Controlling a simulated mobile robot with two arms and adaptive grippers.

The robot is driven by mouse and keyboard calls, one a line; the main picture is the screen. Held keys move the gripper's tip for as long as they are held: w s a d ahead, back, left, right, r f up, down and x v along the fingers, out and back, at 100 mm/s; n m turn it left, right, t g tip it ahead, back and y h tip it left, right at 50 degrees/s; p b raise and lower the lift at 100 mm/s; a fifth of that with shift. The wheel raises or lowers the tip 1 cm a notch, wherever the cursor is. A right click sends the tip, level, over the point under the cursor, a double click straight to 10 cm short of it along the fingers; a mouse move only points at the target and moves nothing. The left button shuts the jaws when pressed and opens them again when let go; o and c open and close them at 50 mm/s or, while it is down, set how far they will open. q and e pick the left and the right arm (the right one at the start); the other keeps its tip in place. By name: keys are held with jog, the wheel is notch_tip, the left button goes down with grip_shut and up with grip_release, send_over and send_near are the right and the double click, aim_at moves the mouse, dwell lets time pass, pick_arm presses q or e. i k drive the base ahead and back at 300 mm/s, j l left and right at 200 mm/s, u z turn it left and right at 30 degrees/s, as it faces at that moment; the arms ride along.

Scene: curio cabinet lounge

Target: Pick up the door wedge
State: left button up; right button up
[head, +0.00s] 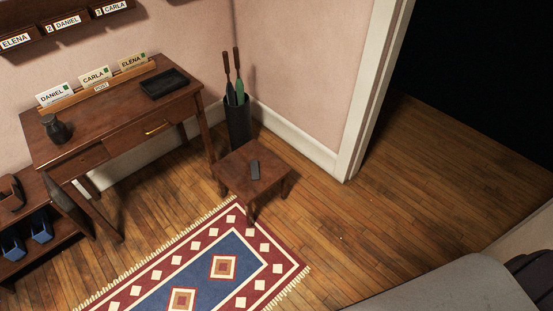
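Neither of my grippers is in view.
A wooden desk (112,117) with name cards, a black tray (164,83) and a dark jug (56,129) stands left. A dark umbrella stand (238,121) is behind the stool. A patterned rug (205,262) lies in front. Bare floor (345,215) leads to the open doorway.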

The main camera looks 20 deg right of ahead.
aim_at(253, 164)
jog(key=i+l+z, duration=0.1)
jog(key=i+z, duration=0.7)
jog(key=z, duration=0.2)
